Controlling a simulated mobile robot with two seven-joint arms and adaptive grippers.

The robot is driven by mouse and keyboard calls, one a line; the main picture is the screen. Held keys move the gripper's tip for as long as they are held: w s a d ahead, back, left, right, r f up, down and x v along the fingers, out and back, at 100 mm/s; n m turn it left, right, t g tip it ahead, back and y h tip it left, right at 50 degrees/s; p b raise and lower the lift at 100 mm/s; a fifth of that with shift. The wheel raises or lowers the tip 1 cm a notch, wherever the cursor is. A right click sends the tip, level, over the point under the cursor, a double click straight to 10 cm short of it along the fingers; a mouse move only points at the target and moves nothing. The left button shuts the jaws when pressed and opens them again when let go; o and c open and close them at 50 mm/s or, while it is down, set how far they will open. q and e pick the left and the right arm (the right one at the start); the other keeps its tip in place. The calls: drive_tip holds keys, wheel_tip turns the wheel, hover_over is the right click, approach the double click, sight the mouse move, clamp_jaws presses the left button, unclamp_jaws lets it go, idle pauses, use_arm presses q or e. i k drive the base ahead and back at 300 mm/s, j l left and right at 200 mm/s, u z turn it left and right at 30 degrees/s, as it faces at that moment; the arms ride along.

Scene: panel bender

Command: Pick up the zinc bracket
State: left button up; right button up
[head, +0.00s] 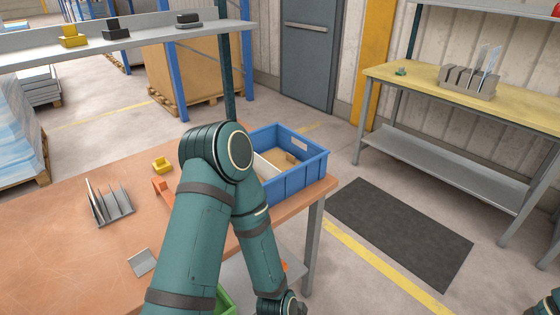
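A small grey bent sheet-metal piece (142,262), which looks like the zinc bracket, lies on the orange-brown table (50,230) near the lower left. It is in plain view, to the left of my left arm, and nothing touches it. My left arm rises from the bottom edge, bends at the elbow and runs down to a wrist at the bottom edge. Its gripper is out of view. Only a bit of my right arm shows at the lower right corner, and its gripper is not in view.
A slotted rack with upright plates (112,208), a yellow part (162,165) and an orange part (160,187) stand on the table. A blue bin (305,178) sits at its right end. A green bin (226,302) is partly hidden by my arm. The table's left is mostly clear.

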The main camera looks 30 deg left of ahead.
sight(142, 262)
drive_tip(key=u, duration=2.05)
drive_tip(key=j+z, duration=0.7)
drive_tip(key=z, duration=0.15)
drive_tip(key=k+l, duration=0.05)
